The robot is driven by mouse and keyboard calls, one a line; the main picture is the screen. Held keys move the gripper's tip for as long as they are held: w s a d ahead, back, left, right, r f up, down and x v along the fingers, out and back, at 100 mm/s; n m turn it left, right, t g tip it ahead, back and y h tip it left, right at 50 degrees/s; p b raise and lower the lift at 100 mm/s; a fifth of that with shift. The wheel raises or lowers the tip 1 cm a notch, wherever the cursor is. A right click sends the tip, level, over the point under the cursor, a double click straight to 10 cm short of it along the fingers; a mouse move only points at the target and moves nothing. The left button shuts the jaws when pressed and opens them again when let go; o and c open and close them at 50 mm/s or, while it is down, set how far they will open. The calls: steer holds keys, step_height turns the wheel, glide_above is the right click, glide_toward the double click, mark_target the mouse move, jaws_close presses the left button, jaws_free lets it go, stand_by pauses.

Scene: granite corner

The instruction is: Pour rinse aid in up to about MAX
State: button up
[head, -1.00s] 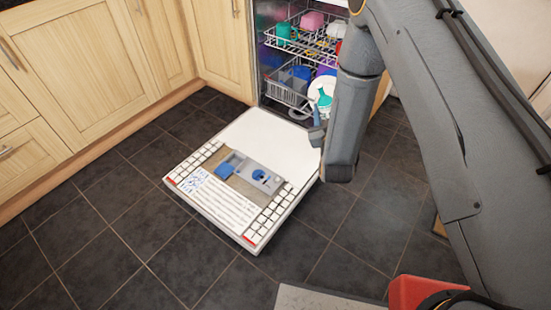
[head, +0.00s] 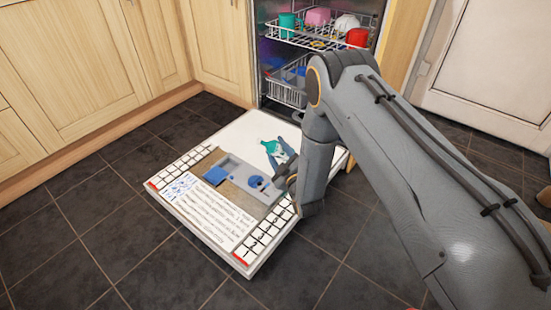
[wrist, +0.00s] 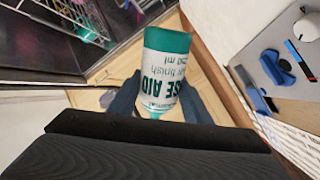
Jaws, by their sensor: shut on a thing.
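My gripper (wrist: 158,97) is shut on the rinse aid bottle (wrist: 165,68), which is white with teal ends and a printed label. The label reads upside down in the wrist view. In the head view the bottle (head: 281,154) looks tilted, above the open dishwasher door (head: 245,132). The grey dispenser panel (head: 238,172) is set in that door, left of and below the bottle. In the wrist view the panel (wrist: 288,75) is at the right, apart from the bottle. The MAX mark is too small to read.
The dishwasher racks (head: 315,38) hold cups and bowls behind the door. Wooden cabinets (head: 80,60) stand at the left. A white door (head: 490,65) is at the back right. The dark tiled floor (head: 110,240) in front is clear.

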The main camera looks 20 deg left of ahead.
steer(key=shift+a+f+n, duration=0.3)
steer(key=shift+f, duration=0.35)
steer(key=shift+w+d+f+n+b, duration=0.2)
steer(key=shift+f+n+b, duration=0.45)
steer(key=shift+f+b, duration=0.4)
steer(key=shift+w+d+f+n+b, duration=0.2)
steer(key=shift+f+n+b, duration=0.4)
steer(key=shift+f+b, duration=0.4)
steer(key=shift+w+d+f+n+b, duration=0.1)
steer(key=shift+d+f+n+b, duration=0.1)
steer(key=shift+f+n+b, duration=0.8)
steer(key=shift+f+m, duration=0.2)
steer(key=shift+m, duration=0.15)
steer(key=shift+s+p, duration=0.1)
steer(key=shift+p, duration=0.3)
steer(key=shift+d, duration=0.1)
steer(key=shift+f+n, duration=0.2)
steer(key=shift+n, duration=0.3)
steer(key=shift+f, duration=0.1)
steer(key=shift+d+f+n, duration=0.1)
steer(key=shift+f+n, duration=0.1)
steer(key=shift+n, duration=0.3)
